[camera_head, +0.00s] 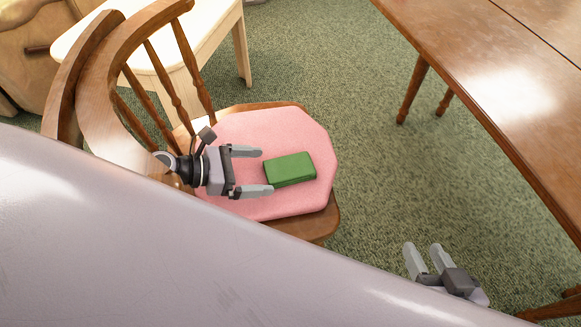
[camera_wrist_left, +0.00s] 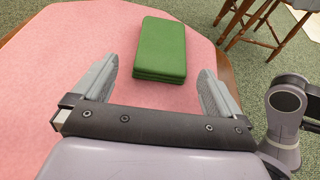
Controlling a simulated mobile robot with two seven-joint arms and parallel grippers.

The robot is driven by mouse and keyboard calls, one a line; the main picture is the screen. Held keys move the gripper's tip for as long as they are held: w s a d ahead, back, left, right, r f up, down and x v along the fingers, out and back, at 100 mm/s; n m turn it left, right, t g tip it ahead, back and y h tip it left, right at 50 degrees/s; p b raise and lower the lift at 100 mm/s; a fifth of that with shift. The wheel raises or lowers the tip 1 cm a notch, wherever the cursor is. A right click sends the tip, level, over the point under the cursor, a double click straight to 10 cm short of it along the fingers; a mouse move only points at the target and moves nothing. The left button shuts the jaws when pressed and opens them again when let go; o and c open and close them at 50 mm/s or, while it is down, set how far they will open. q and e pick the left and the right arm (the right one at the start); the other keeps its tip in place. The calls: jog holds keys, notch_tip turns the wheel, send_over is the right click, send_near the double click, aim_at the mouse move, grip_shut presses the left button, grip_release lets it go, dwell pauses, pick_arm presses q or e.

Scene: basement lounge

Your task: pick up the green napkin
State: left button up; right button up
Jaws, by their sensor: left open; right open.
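The green napkin (camera_head: 290,169) is a folded rectangular block. It lies on the pink seat cushion (camera_head: 225,135) of a wooden chair. My left gripper (camera_head: 257,171) is open and empty over the cushion, just left of the napkin, with its fingers pointing at it. In the left wrist view the napkin (camera_wrist_left: 161,49) lies ahead of the left gripper (camera_wrist_left: 156,82), roughly between the lines of its two fingers and beyond their tips. My right gripper (camera_head: 422,252) is open and empty at the lower right, away from the chair and over the carpet.
The chair's wooden backrest (camera_head: 97,95) rises at the left of the cushion. A wooden table (camera_head: 480,65) stands at the right. A pale table (camera_head: 212,22) stands behind the chair. Green carpet (camera_head: 330,60) is clear between the chair and the wooden table.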

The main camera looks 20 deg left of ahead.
aim_at(271, 170)
pick_arm(q)
jog(key=x, duration=0.4)
jog(key=shift+d, duration=0.25)
jog(key=c, duration=1)
jog(key=shift+o, duration=0.2)
